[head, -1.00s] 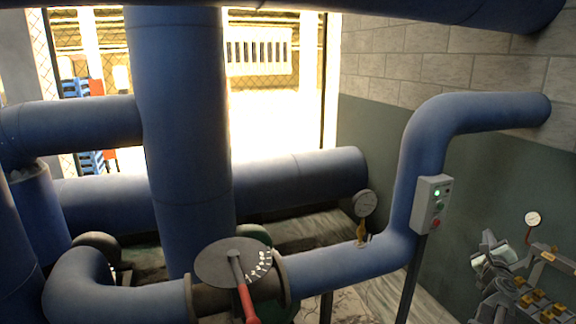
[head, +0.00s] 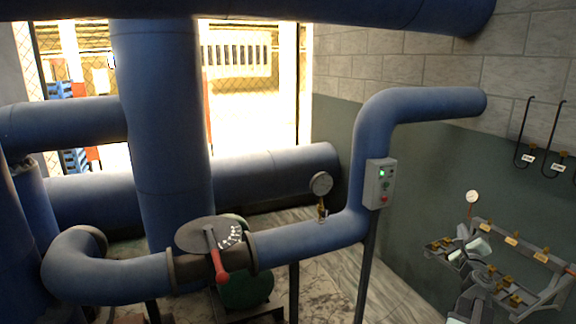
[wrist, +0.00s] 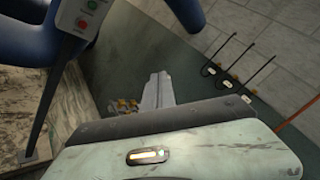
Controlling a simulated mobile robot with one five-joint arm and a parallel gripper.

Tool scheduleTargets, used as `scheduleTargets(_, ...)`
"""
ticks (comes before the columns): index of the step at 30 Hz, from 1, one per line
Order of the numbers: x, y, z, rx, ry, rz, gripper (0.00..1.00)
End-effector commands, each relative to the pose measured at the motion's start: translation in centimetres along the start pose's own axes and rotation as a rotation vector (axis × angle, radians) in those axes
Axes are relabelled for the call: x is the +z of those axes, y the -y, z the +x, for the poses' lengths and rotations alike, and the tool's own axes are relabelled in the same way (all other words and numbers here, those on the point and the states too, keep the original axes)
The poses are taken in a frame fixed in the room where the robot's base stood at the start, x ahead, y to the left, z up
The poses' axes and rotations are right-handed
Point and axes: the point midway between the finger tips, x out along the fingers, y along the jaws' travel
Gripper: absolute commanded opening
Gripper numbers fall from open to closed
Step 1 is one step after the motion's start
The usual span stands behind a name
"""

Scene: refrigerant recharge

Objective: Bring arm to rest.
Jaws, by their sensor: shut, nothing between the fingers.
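My gripper (wrist: 160,78) shows in the wrist view as two pale grey fingers, held together and empty, beyond my pale wrist housing. In the head view my grey arm rises from the lower right, in front of a rack (head: 548,290) with several brass valves. The gripper end (head: 466,243) is near the rack's left part; whether it touches anything there cannot be told. Some brass fittings (wrist: 122,105) show just left of the fingers in the wrist view.
Big blue pipes (head: 165,130) fill the left and centre. A red-handled dial valve (head: 212,240), a gauge (head: 320,184) and a grey button box (head: 379,184) stand there. Black hoses (head: 522,135) hang on the right wall. A small gauge (head: 472,197) is above the rack.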

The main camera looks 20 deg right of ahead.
Motion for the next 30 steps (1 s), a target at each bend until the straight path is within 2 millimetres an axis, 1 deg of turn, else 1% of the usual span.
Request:
scheduleTargets(3,2.0,-1.9,0.3,0.038,0.038,-0.043,0.0)
scheduleTargets(5,3.0,-2.8,0.4,0.058,0.057,-0.067,0.0)
scheduleTargets(8,5.0,-4.8,0.5,0.1,0.099,-0.116,0.0)
scheduleTargets(11,7.4,-7.3,0.5,0.15,0.151,-0.176,0.0)
scheduleTargets(14,10.3,-10.5,0.2,0.212,0.215,-0.251,0.0)
scheduleTargets(17,13.7,-14.4,-0.5,0.287,0.297,-0.342,0.0)
scheduleTargets(19,16.6,-17.9,-1.5,0.354,0.372,-0.423,0.0)
scheduleTargets(20,17.9,-19.7,-2.1,0.388,0.411,-0.464,0.0)
scheduleTargets(21,19.8,-22.2,-3.1,0.437,0.467,-0.526,0.0)
scheduleTargets(23,22.6,-26.3,-5.2,0.515,0.561,-0.625,0.0)
scheduleTargets(24,24.3,-29.1,-6.8,0.57,0.626,-0.693,0.0)
scheduleTargets(26,26.6,-33.1,-9.5,0.651,0.727,-0.799,0.0)
scheduleTargets(27,27.9,-35.7,-11.6,0.706,0.795,-0.872,0.0)
scheduleTargets(29,29.5,-39.5,-15.0,0.792,0.903,-0.988,0.0)
scheduleTargets(30,30.4,-41.9,-17.5,0.851,0.979,-1.07,0.0)
